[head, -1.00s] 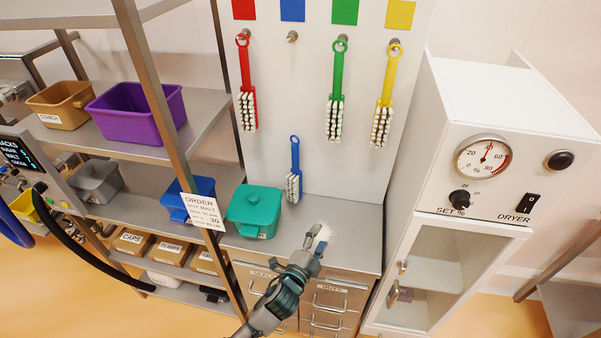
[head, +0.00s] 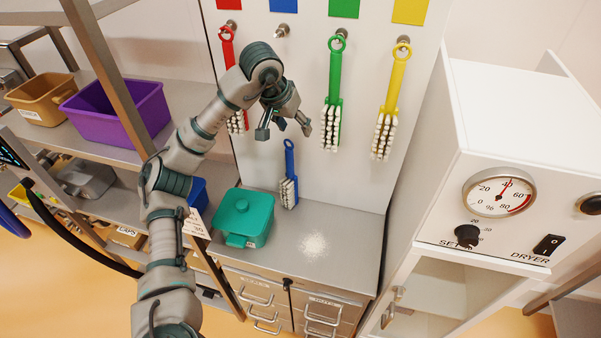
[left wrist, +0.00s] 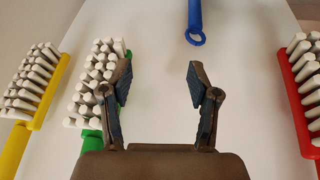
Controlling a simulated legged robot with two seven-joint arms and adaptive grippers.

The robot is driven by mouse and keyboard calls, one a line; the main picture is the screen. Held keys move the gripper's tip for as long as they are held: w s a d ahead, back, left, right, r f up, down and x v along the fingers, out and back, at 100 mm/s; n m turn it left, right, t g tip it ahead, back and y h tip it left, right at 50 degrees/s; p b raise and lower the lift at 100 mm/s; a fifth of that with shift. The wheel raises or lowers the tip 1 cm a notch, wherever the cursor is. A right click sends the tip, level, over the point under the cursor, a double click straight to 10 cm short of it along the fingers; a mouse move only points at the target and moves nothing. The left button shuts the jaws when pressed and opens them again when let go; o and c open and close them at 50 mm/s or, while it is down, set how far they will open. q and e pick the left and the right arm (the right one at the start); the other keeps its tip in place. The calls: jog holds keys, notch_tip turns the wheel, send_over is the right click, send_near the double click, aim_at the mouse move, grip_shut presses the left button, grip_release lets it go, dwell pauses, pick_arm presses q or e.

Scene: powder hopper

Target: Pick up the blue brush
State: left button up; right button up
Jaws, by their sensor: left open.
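The blue brush (head: 289,175) stands upright on the metal counter, leaning on the white board, with its ring end up and white bristles low. In the left wrist view its blue handle and ring (left wrist: 195,20) show at the top, beyond the fingertips. My left gripper (head: 283,132) is open and empty, in front of the board and above the blue brush. Its two fingers (left wrist: 158,85) are spread in the left wrist view, with nothing between them. The ring lies ahead of the right finger, apart from it. My right gripper is not in view.
The red brush (head: 227,50), green brush (head: 334,85) and yellow brush (head: 393,90) hang from pegs beside my gripper. A teal lidded box (head: 243,215) stands left of the blue brush. White powder (head: 314,244) lies on the counter. A dryer (head: 520,150) stands at right.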

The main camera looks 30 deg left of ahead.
pick_arm(q)
jog(key=a+y, duration=0.1)
jog(key=a, duration=0.5)
send_near(289, 149)
jog(key=f, duration=0.2)
jog(key=w+f, duration=0.2)
jog(key=shift+w+d+f, duration=0.15)
jog(key=shift+w+f, duration=0.1)
jog(key=shift+f, duration=0.55)
jog(key=f, duration=0.1)
jog(key=w+a+f, duration=0.1)
jog(key=f, duration=0.1)
jog(key=w+f, duration=0.1)
jog(key=shift+a+f, duration=0.15)
jog(key=shift+a, duration=0.1)
jog(key=shift+s+d, duration=0.1)
jog(key=shift+d, duration=0.25)
jog(key=shift+c, duration=1.3)
jog(key=shift+d, duration=0.2)
jog(key=c, duration=0.8)
grip_shut()
jog(key=shift+a, duration=0.1)
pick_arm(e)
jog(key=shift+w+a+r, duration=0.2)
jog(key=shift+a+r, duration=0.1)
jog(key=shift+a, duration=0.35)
